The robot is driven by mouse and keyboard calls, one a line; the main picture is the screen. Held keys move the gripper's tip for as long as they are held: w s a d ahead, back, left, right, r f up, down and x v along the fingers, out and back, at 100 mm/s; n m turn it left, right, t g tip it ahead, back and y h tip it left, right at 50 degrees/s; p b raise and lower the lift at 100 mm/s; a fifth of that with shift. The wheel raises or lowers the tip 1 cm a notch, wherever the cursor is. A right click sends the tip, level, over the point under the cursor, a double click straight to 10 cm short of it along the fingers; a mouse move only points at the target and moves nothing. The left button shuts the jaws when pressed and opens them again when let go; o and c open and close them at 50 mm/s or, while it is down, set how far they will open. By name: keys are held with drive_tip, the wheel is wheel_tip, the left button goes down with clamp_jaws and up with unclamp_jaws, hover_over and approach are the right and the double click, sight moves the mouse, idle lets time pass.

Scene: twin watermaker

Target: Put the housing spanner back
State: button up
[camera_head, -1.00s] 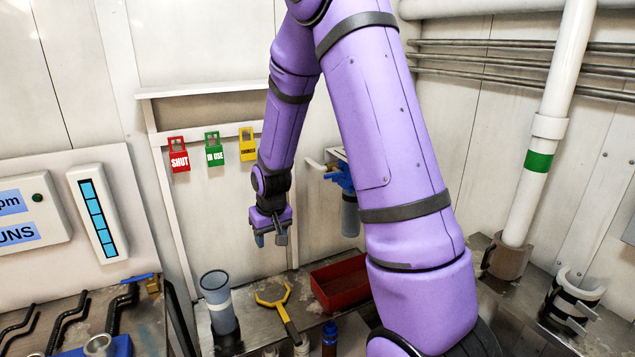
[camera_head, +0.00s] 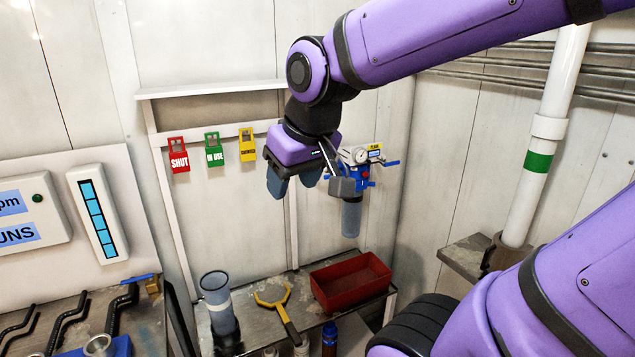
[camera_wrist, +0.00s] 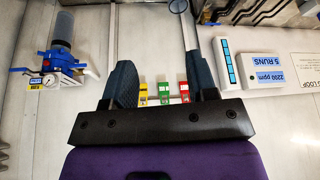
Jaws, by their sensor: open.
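A yellow-headed spanner (camera_head: 273,298), which looks like the housing spanner, lies on the metal bench in the head view. Its forked head points toward the wall and its dark-and-yellow handle runs toward the front edge. My gripper (camera_head: 295,182) is open and empty, high above the bench, in front of the wall and left of the blue filter housing (camera_head: 351,215). The wrist view is upside down and shows both fingers of my gripper (camera_wrist: 162,82) apart with nothing between them. The filter housing (camera_wrist: 60,60) is at its left. The spanner is not visible there.
A red bin (camera_head: 335,302) sits right of the spanner and a clear grey cylinder (camera_head: 219,305) left of it. Red (camera_head: 178,158), green (camera_head: 214,152) and yellow (camera_head: 247,148) tags hang on the wall rail. A white pipe (camera_head: 535,150) stands at the right.

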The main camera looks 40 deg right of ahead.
drive_tip(key=s+r, duration=0.1)
drive_tip(key=s, duration=0.5)
drive_tip(key=shift+s+a+r, duration=0.25)
drive_tip(key=shift+a+r, duration=0.1)
drive_tip(key=shift+a, duration=0.05)
